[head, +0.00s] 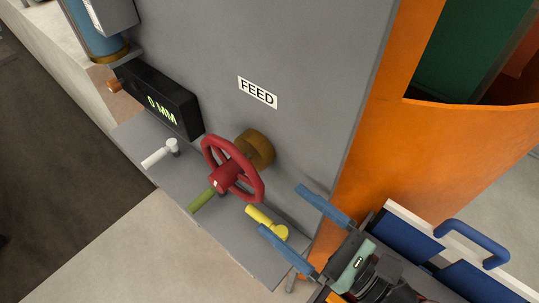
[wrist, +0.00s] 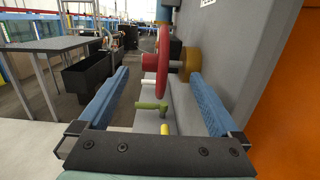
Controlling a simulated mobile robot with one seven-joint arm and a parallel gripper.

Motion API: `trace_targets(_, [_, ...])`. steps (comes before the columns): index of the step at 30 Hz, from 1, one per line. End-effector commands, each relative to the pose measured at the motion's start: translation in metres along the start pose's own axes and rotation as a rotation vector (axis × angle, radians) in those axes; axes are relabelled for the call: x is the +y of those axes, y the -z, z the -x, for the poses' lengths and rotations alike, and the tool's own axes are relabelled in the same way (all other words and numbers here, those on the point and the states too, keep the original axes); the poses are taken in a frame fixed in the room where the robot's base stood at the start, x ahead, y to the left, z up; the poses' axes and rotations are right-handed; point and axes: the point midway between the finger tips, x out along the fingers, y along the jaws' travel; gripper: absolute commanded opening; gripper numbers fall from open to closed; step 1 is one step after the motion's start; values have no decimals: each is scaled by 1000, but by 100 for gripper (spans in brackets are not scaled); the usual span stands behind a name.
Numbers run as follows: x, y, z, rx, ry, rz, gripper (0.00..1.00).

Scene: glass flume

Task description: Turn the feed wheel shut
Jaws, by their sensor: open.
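The red feed wheel (head: 232,171) stands out from a brass-coloured hub (head: 256,150) on the grey panel, below the FEED label (head: 257,92). In the wrist view the wheel (wrist: 163,55) appears edge-on, ahead of and between my fingers. My gripper (head: 293,222) is open and empty, with its two blue fingers to the right of and below the wheel, apart from it. In the wrist view my gripper (wrist: 160,95) shows both fingers spread wide. A dark display (head: 160,100) left of the wheel reads 0 MM.
Below the wheel, a ledge (head: 240,235) carries a white handle (head: 160,154), a green handle (head: 203,199) and a yellow handle (head: 267,222). The yellow one lies close to my fingers. An orange surface (head: 390,130) stands right of the panel. A blue cylinder (head: 98,38) is at the upper left.

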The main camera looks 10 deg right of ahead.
Motion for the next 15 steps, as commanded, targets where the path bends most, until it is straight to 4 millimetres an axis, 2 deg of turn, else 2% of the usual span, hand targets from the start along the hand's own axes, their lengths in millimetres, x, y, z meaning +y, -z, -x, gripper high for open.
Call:
trace_targets(3, [8, 6, -4, 69, -12, 10, 99])
trace_targets(8, [9, 11, -16, 84, -15, 14, 99])
trace_targets(15, [10, 13, -62, 81, -17, 12, 99])
